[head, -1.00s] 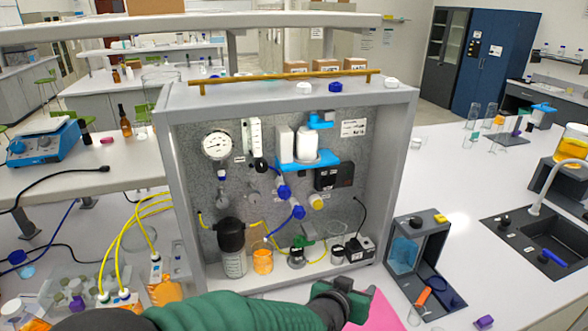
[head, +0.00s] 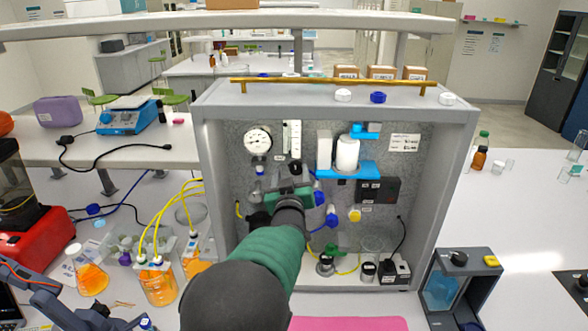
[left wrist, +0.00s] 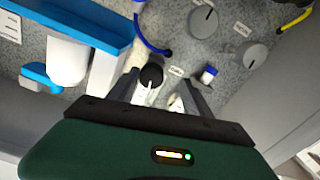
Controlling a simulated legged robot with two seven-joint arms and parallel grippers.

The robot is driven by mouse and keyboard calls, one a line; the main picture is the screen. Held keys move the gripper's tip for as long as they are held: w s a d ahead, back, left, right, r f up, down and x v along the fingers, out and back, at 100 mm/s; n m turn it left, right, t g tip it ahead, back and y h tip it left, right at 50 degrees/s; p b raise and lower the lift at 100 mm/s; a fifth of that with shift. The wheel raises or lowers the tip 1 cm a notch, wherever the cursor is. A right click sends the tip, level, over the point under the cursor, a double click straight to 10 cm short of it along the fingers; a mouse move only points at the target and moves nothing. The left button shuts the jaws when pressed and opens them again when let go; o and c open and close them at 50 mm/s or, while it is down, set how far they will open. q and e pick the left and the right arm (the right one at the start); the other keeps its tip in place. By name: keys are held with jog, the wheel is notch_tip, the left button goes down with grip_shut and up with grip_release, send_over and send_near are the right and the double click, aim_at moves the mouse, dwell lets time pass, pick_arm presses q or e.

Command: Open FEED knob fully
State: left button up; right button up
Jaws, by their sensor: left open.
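My left gripper (head: 288,190) is at the panel of the membrane rig (head: 212,200), its arm covering part of the panel. In the left wrist view the gripper (left wrist: 162,92) is open, its two fingers apart. A round black knob (left wrist: 151,76) shows between and beyond the fingertips, nearer the left finger; contact cannot be told. Two grey knobs (left wrist: 203,20) and (left wrist: 248,55) are further up and right on the panel. The small labels are too blurred to read, so which knob is FEED cannot be told. My right gripper is not in view.
A blue bracket with a white cylinder (head: 347,154) is right of the gripper, and a gauge (head: 257,139) is up and left. Blue valves (head: 331,218) and a yellow-capped fitting (head: 354,215) are close on the right. Bottles with yellow tubes (head: 158,283) stand left of the rig.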

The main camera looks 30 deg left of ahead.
pick_arm(q)
jog(key=shift+x, duration=0.95)
jog(key=shift+w+d+r, duration=0.1)
jog(key=shift+w+d, duration=0.05)
jog(key=shift+d, duration=0.4)
jog(key=shift+w+d, duration=0.2)
jog(key=shift+d, duration=0.45)
jog(key=shift+c, duration=1.1)
jog(key=shift+s+r, duration=0.1)
jog(key=shift+c, duration=1.3)
jog(key=shift+s+a, duration=0.25)
jog(key=shift+a, duration=0.4)
jog(key=c, duration=0.5)
jog(key=shift+a, duration=0.1)
jog(key=shift+c, duration=1)
jog(key=shift+w+d, duration=0.15)
jog(key=shift+d, duration=0.25)
grip_shut()
jog(key=shift+a, duration=0.1)
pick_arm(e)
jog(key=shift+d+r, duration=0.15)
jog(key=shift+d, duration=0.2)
